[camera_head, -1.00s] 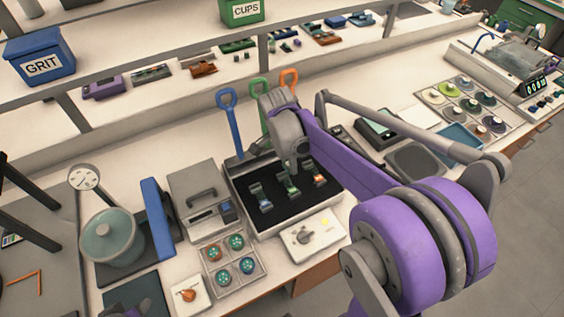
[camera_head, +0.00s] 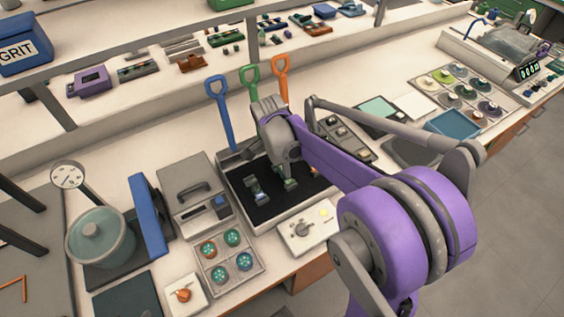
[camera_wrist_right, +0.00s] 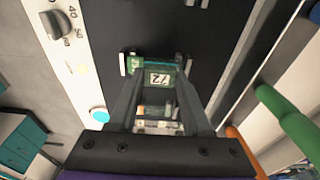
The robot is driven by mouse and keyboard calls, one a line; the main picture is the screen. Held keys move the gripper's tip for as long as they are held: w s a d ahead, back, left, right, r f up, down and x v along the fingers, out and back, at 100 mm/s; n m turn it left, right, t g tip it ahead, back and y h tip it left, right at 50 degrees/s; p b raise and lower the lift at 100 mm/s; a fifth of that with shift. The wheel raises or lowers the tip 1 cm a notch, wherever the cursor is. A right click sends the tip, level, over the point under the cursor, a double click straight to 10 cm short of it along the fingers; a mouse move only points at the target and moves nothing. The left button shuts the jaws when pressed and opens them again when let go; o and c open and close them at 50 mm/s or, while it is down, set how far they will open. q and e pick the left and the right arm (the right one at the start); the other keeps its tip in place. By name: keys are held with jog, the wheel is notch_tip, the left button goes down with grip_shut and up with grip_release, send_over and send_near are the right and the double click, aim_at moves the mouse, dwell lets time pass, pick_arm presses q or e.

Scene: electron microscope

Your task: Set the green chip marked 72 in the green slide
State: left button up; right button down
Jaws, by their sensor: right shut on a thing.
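The green chip marked 72 (camera_wrist_right: 160,78) shows between my right gripper's fingertips in the right wrist view, its label facing the camera. My right gripper (camera_wrist_right: 158,88) is shut on it. The green slide (camera_wrist_right: 139,64) lies right at the fingertips; I cannot tell whether the chip touches it or sits in it. In the head view my right gripper (camera_head: 285,168) is low over the black-lined tray, and the green slide (camera_head: 291,184) is partly hidden under it. My left gripper is not in view.
A blue slide (camera_head: 257,190) lies left of the green one in the tray (camera_head: 262,228). Blue (camera_head: 222,112), green (camera_head: 252,92) and orange (camera_head: 281,76) handles rise behind. A white dial box (camera_head: 308,232) stands in front, and a compartment tray of round pieces (camera_head: 228,268) lies front left.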

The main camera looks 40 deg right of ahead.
dwell(0.3)
jog(key=shift+f, duration=0.4)
dwell(0.5)
jog(key=shift+c, duration=1.3)
grip_release()
notch_tip(320, 180, up, 11)
jog(key=a, duration=0.1)
jog(key=shift+w+a+f, duration=0.15)
jog(key=shift+a, duration=0.2)
jog(key=s+a+f+n+t+y+p, duration=0.1)
jog(key=s+a+f+n+t, duration=0.1)
jog(key=s+a+n, duration=0.4)
jog(key=s+a+f+n+t+p, duration=0.1)
jog(key=s+a+f+n+t, duration=0.2)
jog(key=n, duration=1)
jog(key=s+a+f, duration=0.1)
jog(key=s+a, duration=0.2)
jog(key=s, duration=0.2)
jog(key=shift+a+t+y+p, duration=0.3)
jog(key=shift+y+p, duration=0.1)
